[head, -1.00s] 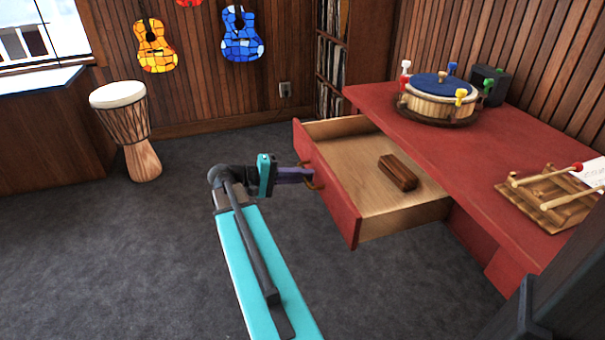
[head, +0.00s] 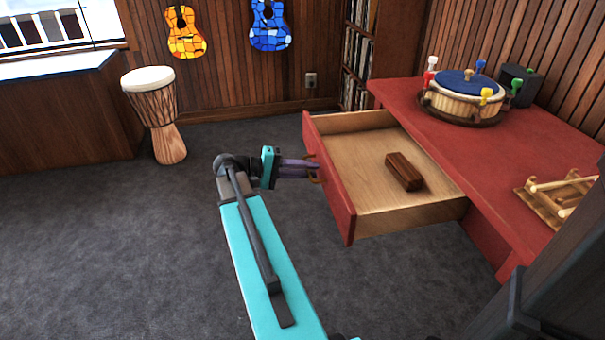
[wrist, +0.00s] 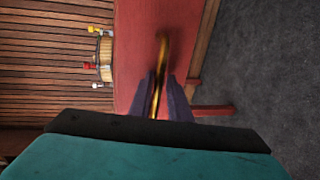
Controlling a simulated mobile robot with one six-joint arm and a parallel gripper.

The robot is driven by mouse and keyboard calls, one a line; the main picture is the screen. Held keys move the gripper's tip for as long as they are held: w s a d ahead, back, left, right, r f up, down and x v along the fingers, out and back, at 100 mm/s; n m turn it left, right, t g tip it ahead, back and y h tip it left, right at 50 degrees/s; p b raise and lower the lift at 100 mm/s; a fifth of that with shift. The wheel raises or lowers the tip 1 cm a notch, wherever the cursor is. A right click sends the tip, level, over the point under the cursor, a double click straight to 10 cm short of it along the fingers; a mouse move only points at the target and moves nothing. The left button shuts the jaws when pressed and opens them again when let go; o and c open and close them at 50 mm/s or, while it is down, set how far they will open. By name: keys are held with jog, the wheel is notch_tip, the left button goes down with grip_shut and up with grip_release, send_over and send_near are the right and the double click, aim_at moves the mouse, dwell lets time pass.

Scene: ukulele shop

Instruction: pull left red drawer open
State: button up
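The left red drawer (head: 330,190) stands well out from the red desk (head: 430,118), its light wood inside showing in the head view. A curved brass handle (head: 316,172) is on its red front; the handle also shows in the wrist view (wrist: 163,52). My gripper (head: 315,168) is at the drawer front, its purple-grey fingers around the handle. In the wrist view my gripper (wrist: 163,95) has a finger close on each side of the handle and looks shut on it. A dark brown wooden block (head: 404,172) lies inside the drawer.
A round drum with coloured pegs (head: 465,95) and a wooden rack (head: 555,198) sit on the desk. A tall drum (head: 155,112) stands on the floor at the left. Open grey carpet (head: 130,250) lies left of the drawer.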

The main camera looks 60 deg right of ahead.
aim_at(324, 166)
jog(key=shift+r, duration=0.1)
jog(key=shift+w+r, duration=0.1)
jog(key=shift+d+r+p, duration=0.1)
jog(key=shift+r+p, duration=0.5)
jog(key=shift+r, duration=1)
jog(key=o, duration=0.5)
jog(key=s+a, duration=0.2)
jog(key=shift+a+r, duration=0.3)
jog(key=shift+r, duration=0.05)
jog(key=shift+o, duration=0.3)
jog(key=s+a, duration=0.1)
jog(key=a, duration=0.1)
jog(key=s+a+p, duration=0.1)
jog(key=s+a, duration=0.1)
jog(key=shift+r, duration=0.2)
jog(key=shift+a+r+p, duration=0.15)
jog(key=shift+r+p, duration=0.1)
jog(key=shift+p, duration=0.5)
jog(key=c, duration=0.6)
jog(key=shift+o, duration=0.2)
jog(key=shift+f+p, duration=0.15)
jog(key=shift+p, duration=0.45)
jog(key=shift+a+p, duration=0.2)
jog(key=shift+p, duration=0.7)
jog(key=p, duration=0.4)
jog(key=shift+s+a, duration=0.3)
jog(key=shift+a, duration=0.1)
